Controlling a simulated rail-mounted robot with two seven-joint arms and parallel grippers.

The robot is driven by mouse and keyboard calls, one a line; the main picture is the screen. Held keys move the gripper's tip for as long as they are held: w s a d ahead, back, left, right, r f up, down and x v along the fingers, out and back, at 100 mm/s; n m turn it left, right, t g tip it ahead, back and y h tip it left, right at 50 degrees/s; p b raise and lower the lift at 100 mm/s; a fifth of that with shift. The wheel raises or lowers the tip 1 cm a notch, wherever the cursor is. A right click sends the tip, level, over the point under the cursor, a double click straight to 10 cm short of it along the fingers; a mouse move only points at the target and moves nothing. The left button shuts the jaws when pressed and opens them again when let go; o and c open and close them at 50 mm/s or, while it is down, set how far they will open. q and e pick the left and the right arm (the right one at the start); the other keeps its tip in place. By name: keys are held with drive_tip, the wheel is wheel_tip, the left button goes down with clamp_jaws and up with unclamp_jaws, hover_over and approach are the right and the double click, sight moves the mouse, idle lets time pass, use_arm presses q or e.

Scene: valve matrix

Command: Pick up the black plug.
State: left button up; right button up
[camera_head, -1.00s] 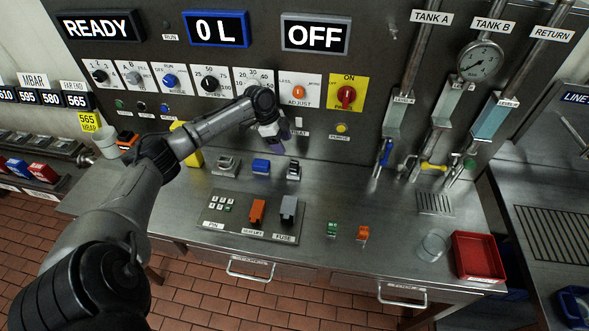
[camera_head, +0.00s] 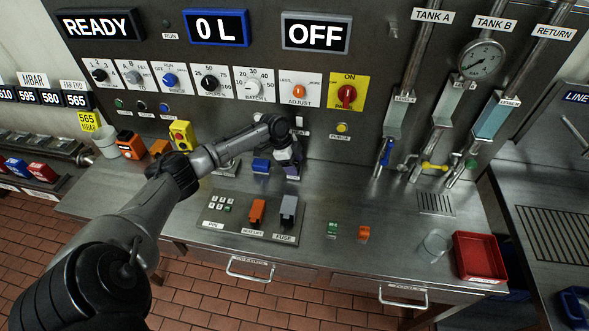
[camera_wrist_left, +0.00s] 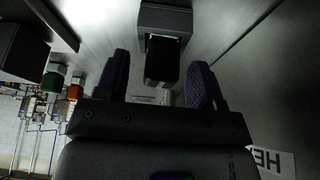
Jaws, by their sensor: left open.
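The black plug (camera_wrist_left: 162,62) shows in the left wrist view as a dark block below a grey block (camera_wrist_left: 165,20). My left gripper (camera_head: 290,168) is at the back of the steel bench in the head view, and it hides the plug there. In the wrist view, its two dark fingers stand open, one on each side of the plug, with a gap visible on both sides. Whether the fingertips reach fully past the plug is hard to tell. My right gripper is in neither view.
A blue block (camera_head: 261,166) stands just left of the gripper. A yellow block (camera_head: 182,135) and an orange block (camera_head: 159,148) are further left. A fuse panel (camera_head: 226,224) lies in front. A red tray (camera_head: 479,258) is at the right.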

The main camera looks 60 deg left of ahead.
use_arm(q)
drive_tip(key=shift+w+d+f, duration=0.1)
drive_tip(key=shift+f, duration=0.1)
drive_tip(key=c, duration=1)
drive_tip(key=shift+r, duration=0.1)
